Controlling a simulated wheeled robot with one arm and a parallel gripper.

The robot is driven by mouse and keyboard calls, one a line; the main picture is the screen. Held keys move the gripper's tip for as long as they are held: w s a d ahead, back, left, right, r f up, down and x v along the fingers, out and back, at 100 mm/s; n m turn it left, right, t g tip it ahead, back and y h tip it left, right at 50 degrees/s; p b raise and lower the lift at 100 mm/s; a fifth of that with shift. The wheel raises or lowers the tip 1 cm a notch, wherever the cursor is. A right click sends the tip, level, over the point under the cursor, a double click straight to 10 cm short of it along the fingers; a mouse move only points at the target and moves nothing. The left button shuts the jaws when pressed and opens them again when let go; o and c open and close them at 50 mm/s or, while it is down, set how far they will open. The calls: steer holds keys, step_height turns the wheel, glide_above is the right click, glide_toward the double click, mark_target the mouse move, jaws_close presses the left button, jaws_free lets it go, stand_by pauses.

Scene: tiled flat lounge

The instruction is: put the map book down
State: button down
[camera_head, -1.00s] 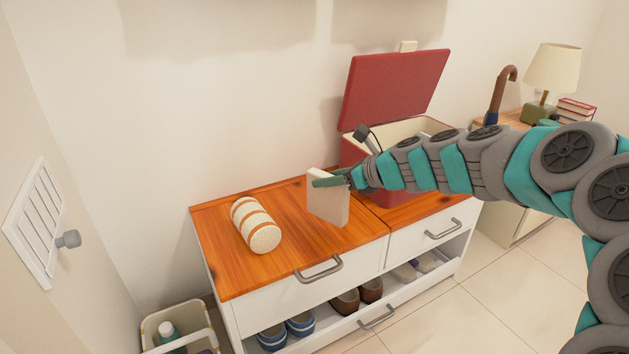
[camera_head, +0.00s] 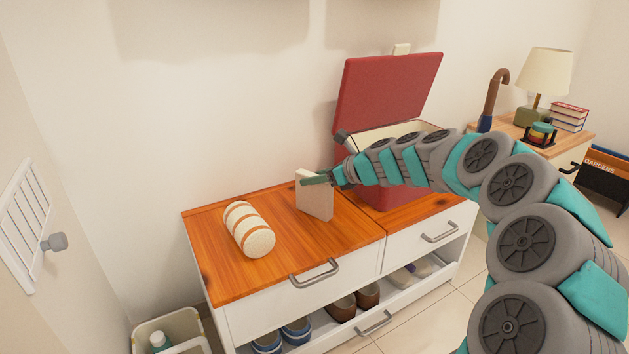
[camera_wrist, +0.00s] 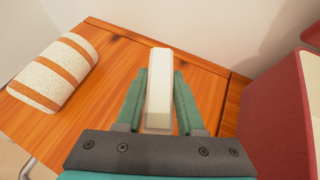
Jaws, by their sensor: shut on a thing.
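The map book (camera_head: 314,197) is a cream, upright block in the head view, just above or touching the orange wooden top of the shoe cabinet (camera_head: 262,274); I cannot tell which. My gripper (camera_head: 316,179) is shut on its upper part. In the wrist view the map book (camera_wrist: 159,90) stands between the two green fingers of my gripper (camera_wrist: 160,100), over the wooden top. The book's cover is not seen, only pale sides and an edge.
A striped cream roll (camera_head: 249,230) lies left of the book. An open red box (camera_head: 388,188) stands to the right, its lid (camera_head: 388,90) raised. Wood is bare around the book. A side table (camera_head: 566,144) with a lamp (camera_head: 546,72) stands further right.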

steer(key=c, duration=0.5)
jaws_free()
steer(key=shift+r, duration=0.1)
steer(key=p+v, duration=0.2)
steer(key=v, duration=1)
steer(key=s+a+f+n+g+h, duration=0.1)
steer(key=s+a+f+n+g, duration=0.1)
steer(key=s+n, duration=0.6)
steer(key=s+a+f+n+g+h, duration=0.1)
steer(key=s+f+n+g+h, duration=0.3)
steer(key=s, duration=0.9)
steer(key=s+d+f+n+h, duration=0.1)
steer(key=s+d+n, duration=0.3)
steer(key=s, duration=0.4)
steer(key=s+d+f+n+g+h, duration=0.1)
steer(key=s+d+f+n+h, duration=0.1)
steer(key=s+d, duration=0.4)
steer(key=s+d+f+n+g+h, duration=0.1)
steer(key=s+d+n, duration=0.4)
steer(key=s, duration=0.6)
step_height(320, 180, down, 3)
steer(key=shift+s+r+n+h, duration=0.1)
steer(key=shift+r+n+h, duration=0.1)
steer(key=shift+n+h, duration=0.55)
